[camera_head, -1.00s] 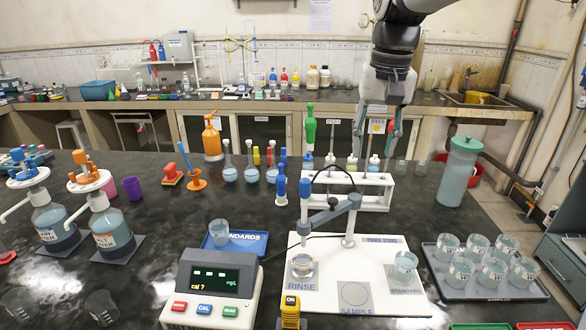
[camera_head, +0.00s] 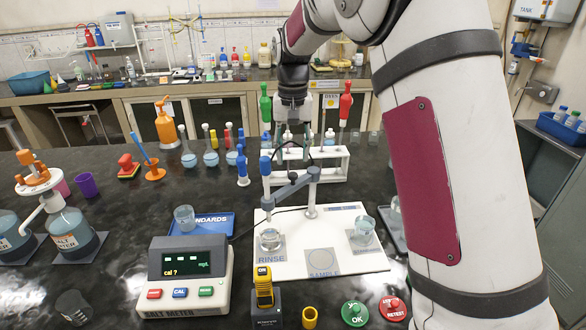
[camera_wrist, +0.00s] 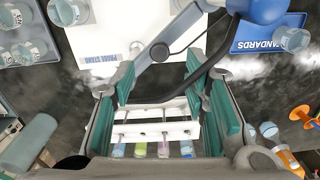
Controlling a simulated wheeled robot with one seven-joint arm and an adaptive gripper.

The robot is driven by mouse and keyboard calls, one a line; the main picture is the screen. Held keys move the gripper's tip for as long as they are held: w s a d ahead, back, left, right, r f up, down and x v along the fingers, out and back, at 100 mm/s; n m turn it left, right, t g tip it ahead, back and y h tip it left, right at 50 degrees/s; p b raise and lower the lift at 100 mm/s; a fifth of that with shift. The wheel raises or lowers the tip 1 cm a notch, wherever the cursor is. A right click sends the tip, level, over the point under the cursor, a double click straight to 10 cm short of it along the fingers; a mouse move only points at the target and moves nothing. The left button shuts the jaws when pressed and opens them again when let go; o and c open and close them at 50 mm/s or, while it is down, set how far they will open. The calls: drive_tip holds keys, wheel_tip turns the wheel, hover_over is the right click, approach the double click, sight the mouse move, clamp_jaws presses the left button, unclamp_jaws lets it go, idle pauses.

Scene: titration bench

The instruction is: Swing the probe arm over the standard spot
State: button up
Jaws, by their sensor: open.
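The grey probe arm (camera_head: 292,187) is pivoted on a post on the white probe stand board (camera_head: 335,262). Its blue probe head (camera_head: 265,166) is at the left, above the beaker on the RINSE spot (camera_head: 271,258). The STANDARD spot (camera_head: 376,250) is at the right of the board, with a beaker (camera_head: 362,232) on it; the SAMPLE spot (camera_head: 321,261) lies between. My gripper (camera_head: 293,138) is open and empty beyond the probe arm, near the white rack. In the wrist view my gripper (camera_wrist: 160,75) has its fingers apart, with the probe arm (camera_wrist: 187,33) ahead.
A white rack (camera_head: 333,166) stands behind the board. A black cable (camera_wrist: 185,92) crosses the wrist view between the fingers. The meter (camera_head: 185,275) and blue STANDARDS tray (camera_head: 215,225) are at left. Round OK (camera_head: 355,313) and RETEST (camera_head: 392,308) buttons are in front.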

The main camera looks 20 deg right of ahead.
sight(293, 174)
drive_tip(key=shift+f+p, duration=0.3)
drive_tip(key=shift+f, duration=2.5)
drive_tip(key=shift+c, duration=0.2)
clamp_jaws()
